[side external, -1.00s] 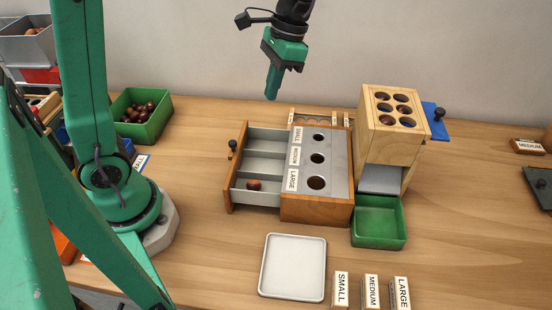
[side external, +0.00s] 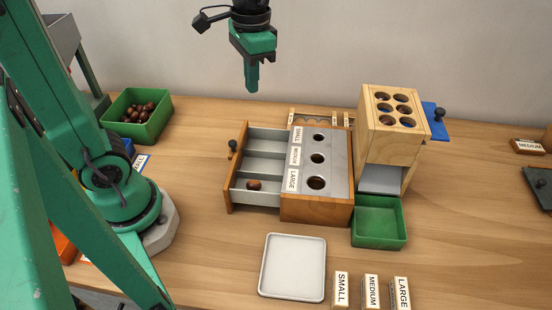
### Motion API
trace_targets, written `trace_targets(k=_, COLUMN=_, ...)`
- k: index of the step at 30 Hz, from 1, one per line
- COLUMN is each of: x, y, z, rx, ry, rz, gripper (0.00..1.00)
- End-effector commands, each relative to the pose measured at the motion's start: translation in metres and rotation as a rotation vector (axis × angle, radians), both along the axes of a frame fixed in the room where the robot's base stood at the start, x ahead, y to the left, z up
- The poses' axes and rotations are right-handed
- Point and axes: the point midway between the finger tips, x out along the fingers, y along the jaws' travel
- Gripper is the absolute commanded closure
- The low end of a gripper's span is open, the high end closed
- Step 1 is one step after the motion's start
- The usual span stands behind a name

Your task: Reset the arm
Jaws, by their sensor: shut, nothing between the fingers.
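My gripper (side external: 252,88) hangs in the air at the top of the view, pointing down, above the back of the table. Its fingers are shut with nothing between them. It is clear of the wooden sorting box (side external: 316,207), which stands below it and to the right. That box has holes marked SMALL, MEDIUM and LARGE. Its drawer (side external: 229,196) is pulled out to the left. One chestnut (side external: 254,185) lies in the drawer's front compartment, beside the LARGE label.
A green bin (side external: 157,129) of chestnuts stands at the back left. A wooden tower (side external: 384,141) with several holes stands over an empty green tray (side external: 379,232). A white square tray (side external: 292,267) is empty at the front. Labelled blocks (side external: 371,290) stand at the front edge.

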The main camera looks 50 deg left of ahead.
Motion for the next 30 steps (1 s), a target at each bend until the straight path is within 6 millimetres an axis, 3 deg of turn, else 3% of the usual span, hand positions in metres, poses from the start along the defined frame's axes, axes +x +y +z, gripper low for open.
trace_targets(k=18, x=-0.065, y=0.017, z=0.011, rx=-0.034, ry=-0.405, rz=0.156, gripper=1.0)
trace_targets(k=30, x=-0.081, y=0.021, z=0.006, rx=-0.05, ry=-0.532, rz=0.205, gripper=1.0)
